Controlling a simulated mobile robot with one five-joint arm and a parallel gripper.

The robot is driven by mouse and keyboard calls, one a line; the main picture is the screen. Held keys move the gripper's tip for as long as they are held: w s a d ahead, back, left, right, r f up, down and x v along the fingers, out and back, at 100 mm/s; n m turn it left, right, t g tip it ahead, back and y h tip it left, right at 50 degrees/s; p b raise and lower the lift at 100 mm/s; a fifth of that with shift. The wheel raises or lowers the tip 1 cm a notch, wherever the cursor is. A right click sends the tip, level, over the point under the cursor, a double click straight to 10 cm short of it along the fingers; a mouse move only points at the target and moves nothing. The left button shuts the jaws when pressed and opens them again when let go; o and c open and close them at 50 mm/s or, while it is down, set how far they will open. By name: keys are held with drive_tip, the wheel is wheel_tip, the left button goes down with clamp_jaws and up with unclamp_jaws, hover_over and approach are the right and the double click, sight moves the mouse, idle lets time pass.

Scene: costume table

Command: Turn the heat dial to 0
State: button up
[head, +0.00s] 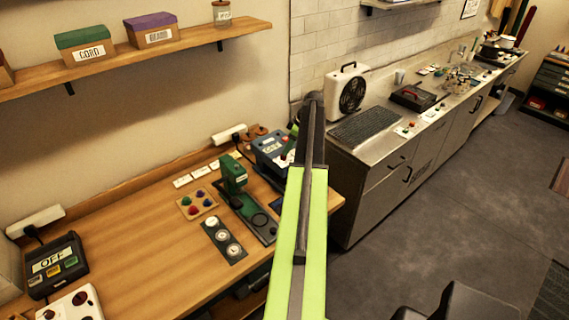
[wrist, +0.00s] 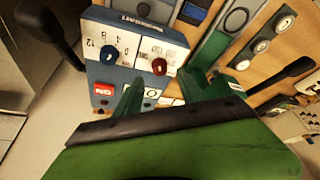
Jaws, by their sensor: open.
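The blue machine (head: 268,148) stands at the right end of the wooden table, partly hidden by my arm in the head view. In the wrist view the blue machine (wrist: 93,70) has a pale panel with a blue dial (wrist: 109,54) beside a scale of 12, 8, 4, 0. A red dial (wrist: 159,66) sits beside a scale with larger numbers. I cannot read which dial is named heat. My gripper (wrist: 165,86) is open, its green fingers apart below the dials in the picture. The red dial lies between the finger lines, with no clear contact.
A red switch (wrist: 103,90) is on the machine's front. A green press (head: 234,176), a panel of round gauges (head: 223,240) and a board of coloured knobs (head: 197,204) stand left of the machine. A steel counter (head: 372,150) stands to the right.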

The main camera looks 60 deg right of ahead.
sight(283, 157)
drive_tip(key=b+x, duration=0.3)
drive_tip(key=x, duration=0.2)
drive_tip(key=shift+r, duration=0.1)
clamp_jaws()
drive_tip(key=shift+s+d, duration=0.1)
